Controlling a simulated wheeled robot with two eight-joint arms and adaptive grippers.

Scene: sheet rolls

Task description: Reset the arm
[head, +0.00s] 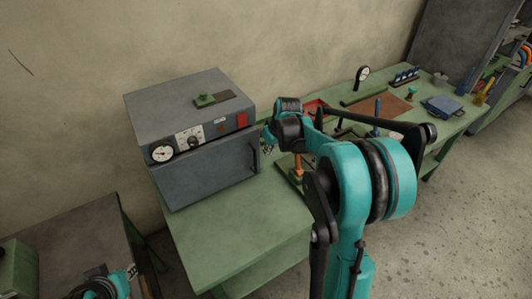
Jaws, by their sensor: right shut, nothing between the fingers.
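My right arm (375,185), teal and black, rises from the bottom right of centre and bends over to the left. Its wrist ends in my right gripper (268,147), small in the view, beside the right front edge of the grey oven-like box (205,140). The gripper is shut and empty. I cannot tell whether it touches the box. A teal and black part of my left arm (112,285) shows at the bottom left edge; its gripper is out of view.
The box stands on a green bench (215,245) whose front is bare. Behind my right arm are a dial gauge on a stand (362,77), a brown mat (385,107), and a blue tray (442,106). Floor (460,220) is open at the right.

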